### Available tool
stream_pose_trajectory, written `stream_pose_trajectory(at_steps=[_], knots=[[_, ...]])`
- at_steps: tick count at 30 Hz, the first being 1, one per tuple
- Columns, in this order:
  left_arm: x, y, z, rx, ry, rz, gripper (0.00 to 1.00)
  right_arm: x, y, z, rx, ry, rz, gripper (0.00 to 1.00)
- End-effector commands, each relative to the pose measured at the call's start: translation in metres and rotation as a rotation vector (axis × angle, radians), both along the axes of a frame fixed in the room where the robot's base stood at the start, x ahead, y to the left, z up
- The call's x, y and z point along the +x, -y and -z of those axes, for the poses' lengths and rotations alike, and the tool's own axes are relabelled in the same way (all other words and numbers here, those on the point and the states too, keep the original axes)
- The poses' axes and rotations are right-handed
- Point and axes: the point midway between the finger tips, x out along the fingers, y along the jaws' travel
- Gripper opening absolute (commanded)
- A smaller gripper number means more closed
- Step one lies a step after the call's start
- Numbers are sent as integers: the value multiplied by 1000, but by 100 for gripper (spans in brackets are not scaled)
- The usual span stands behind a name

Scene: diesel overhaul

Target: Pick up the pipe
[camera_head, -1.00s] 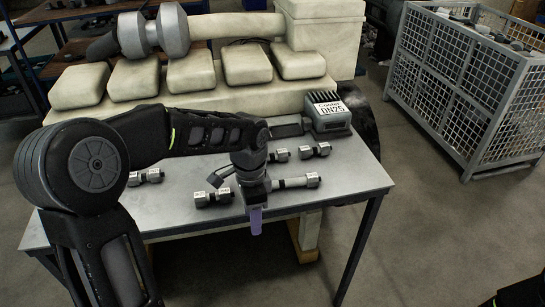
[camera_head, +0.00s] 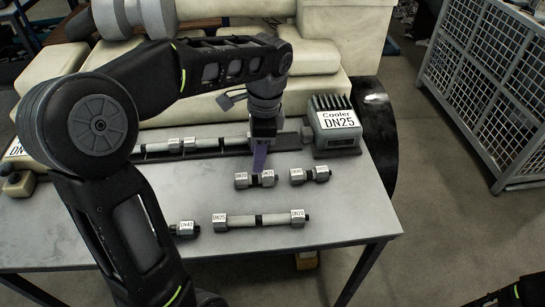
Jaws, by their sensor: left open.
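A long grey pipe (camera_head: 240,220) lies on the table with labelled end fittings, one reading DN25. Behind it lies a short pipe piece (camera_head: 255,180) with labelled nuts, and a similar short piece (camera_head: 310,175) is to its right. Another short piece marked DN40 (camera_head: 184,229) is partly hidden by my left arm. My left gripper (camera_head: 261,158) is open, pointing down, with a purple finger just behind the nearer short piece in the picture. I cannot tell whether it touches anything.
A dark rail (camera_head: 206,153) holding grey pipe pieces runs along the table's back. A cooler block labelled DN25 (camera_head: 333,125) stands at its right end. The front right of the grey table (camera_head: 345,210) is clear. A wire mesh cage (camera_head: 490,75) stands at right.

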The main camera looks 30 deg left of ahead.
Motion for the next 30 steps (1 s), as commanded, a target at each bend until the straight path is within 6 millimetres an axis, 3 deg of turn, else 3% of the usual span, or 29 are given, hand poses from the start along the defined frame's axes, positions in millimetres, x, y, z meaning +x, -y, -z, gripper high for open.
stream_pose_trajectory(at_steps=[11, 20, 30], knots=[[-1, -1, -1, 2, -1, 1, 46, -1, 0, 0, 0, -2, -1, 36], [-3, -3, 23, 2, -3, 1, 46, -1, 0, -2, -1, -2, 0, 36], [-3, -4, 26, 2, -2, 1, 46, -1, 0, -2, -1, -2, 0, 36]])
